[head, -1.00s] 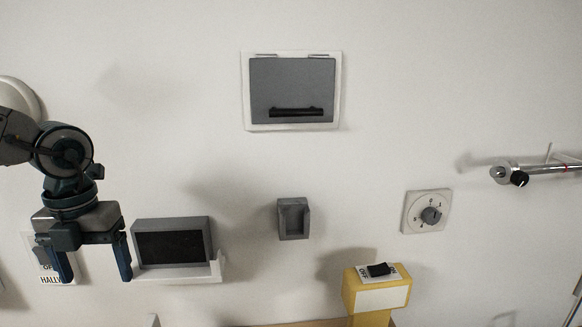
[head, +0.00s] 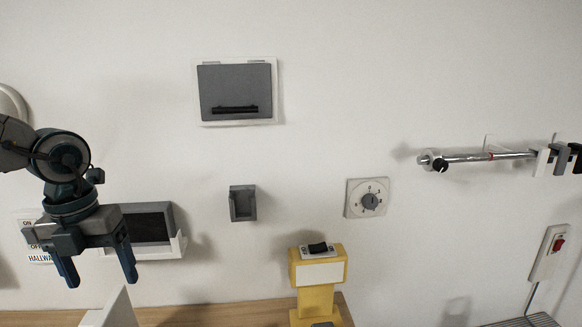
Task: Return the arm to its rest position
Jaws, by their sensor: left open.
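My left gripper (head: 102,280) is at the left of the head view. Its two blue fingers point down and stand apart, with nothing between them. The arm comes in from the left edge. The gripper hangs in front of the white wall and covers part of a hallway switch plate (head: 37,258) and part of a grey box with a dark screen (head: 150,226). I cannot tell how far it is from them. My right gripper is not in view.
A grey hatch (head: 235,85), a small grey holder (head: 243,204), a dial (head: 368,200) and a metal rail (head: 470,157) are on the wall. A yellow stand with a switch (head: 318,270) is at the bottom. A red-switch outlet (head: 549,252) is at the right.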

